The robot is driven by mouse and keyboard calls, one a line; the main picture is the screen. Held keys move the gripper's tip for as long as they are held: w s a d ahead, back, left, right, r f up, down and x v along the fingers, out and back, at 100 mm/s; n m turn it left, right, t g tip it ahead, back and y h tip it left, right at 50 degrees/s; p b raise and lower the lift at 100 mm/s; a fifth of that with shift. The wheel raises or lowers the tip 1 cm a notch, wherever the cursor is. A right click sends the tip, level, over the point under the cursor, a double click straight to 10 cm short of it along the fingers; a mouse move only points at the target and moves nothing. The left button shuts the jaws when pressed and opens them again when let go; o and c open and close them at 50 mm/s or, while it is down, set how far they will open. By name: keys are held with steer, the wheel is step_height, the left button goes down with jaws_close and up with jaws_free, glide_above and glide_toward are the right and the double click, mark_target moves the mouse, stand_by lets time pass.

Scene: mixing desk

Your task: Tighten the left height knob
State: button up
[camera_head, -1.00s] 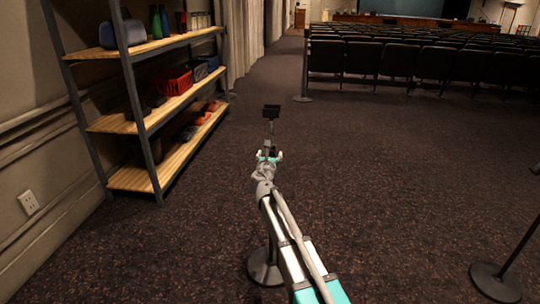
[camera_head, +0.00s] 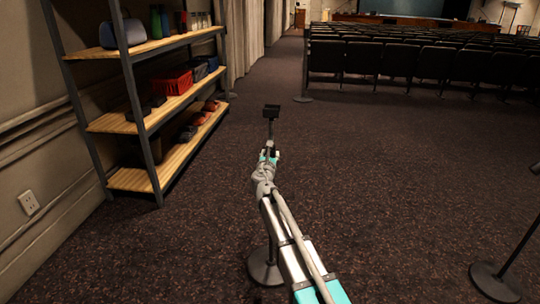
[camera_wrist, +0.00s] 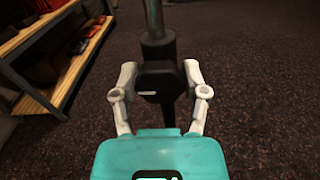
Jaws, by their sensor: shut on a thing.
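The left height knob (camera_wrist: 161,84) is a black block with a short pale mark, on a dark collar (camera_wrist: 158,50) around the stand's thin pole (camera_wrist: 154,18) in the wrist view. My gripper (camera_wrist: 160,76) has its two white fingers closed in on the knob's left and right sides. In the head view my gripper (camera_head: 268,155) is at the stand's pole, below the small black head (camera_head: 271,111) on top. The knob is too small to make out there, among the gripper and pole. The stand's round base (camera_head: 265,268) shows partly behind my arm.
A shelf rack (camera_head: 150,115) with bins and bottles stands at the left by the wall. Another stand's round base (camera_head: 496,281) is at the lower right. Rows of dark chairs (camera_head: 430,60) fill the back. The carpet (camera_head: 400,180) around the stand is clear.

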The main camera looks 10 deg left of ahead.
steer(key=m, duration=0.9)
steer(key=shift+d, duration=0.1)
steer(key=m, duration=0.4)
steer(key=shift+f+m, duration=0.15)
steer(key=shift+m, duration=0.15)
steer(key=shift+d+m, duration=0.1)
steer(key=shift+m, duration=1.7)
steer(key=o, duration=1.2)
steer(key=shift+c, duration=0.2)
steer(key=shift+s, duration=0.15)
steer(key=s, duration=1.1)
steer(key=shift+s+a, duration=0.25)
steer(key=shift+s, duration=0.1)
